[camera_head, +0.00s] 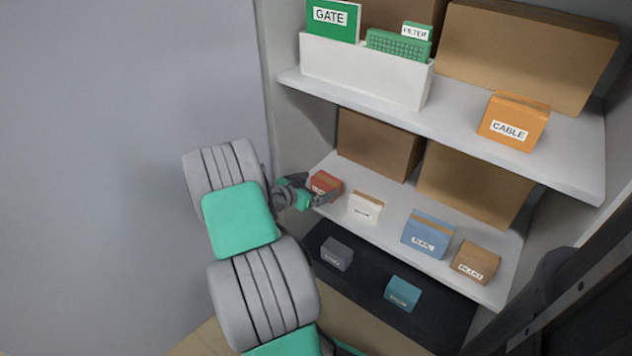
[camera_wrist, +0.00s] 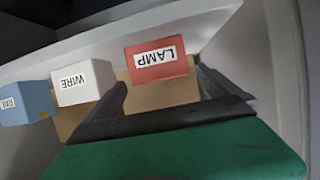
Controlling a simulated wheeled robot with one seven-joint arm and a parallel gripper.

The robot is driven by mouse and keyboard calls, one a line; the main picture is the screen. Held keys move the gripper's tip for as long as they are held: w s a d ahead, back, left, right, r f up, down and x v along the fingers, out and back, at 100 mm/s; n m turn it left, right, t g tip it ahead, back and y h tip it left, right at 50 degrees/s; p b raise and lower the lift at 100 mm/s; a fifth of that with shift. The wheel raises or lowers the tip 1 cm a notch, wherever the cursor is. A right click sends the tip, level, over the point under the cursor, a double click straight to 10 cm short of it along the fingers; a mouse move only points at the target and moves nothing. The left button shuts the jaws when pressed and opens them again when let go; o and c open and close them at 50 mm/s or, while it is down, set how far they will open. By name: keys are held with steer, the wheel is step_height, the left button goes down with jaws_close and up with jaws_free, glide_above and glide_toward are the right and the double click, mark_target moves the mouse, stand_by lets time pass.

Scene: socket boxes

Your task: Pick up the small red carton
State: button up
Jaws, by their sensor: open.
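The small red carton (camera_head: 325,184) stands at the left end of the middle shelf. In the wrist view the red carton (camera_wrist: 160,60) shows a white label reading LAMP, upside down. My gripper (camera_head: 314,192) is open at the carton's near side. In the wrist view one finger of my gripper (camera_wrist: 162,82) is on each side of the carton's lower part as seen there. I cannot tell whether either finger touches it. In the head view the gripper partly hides the carton.
A white WIRE carton (camera_head: 366,207) stands just right of the red one. Farther right are a blue carton (camera_head: 428,234) and a brown carton (camera_head: 476,262). Large brown boxes (camera_head: 379,145) stand behind. The upper shelf (camera_head: 455,125) overhangs; a side wall is close on the left.

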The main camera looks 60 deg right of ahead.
mark_target(332, 179)
steer(key=b+x, duration=0.3)
steer(key=x, duration=0.4)
steer(key=shift+s+d, duration=0.15)
steer(key=shift+d, duration=0.3)
steer(key=shift+r, duration=0.15)
steer(key=c, duration=1.4)
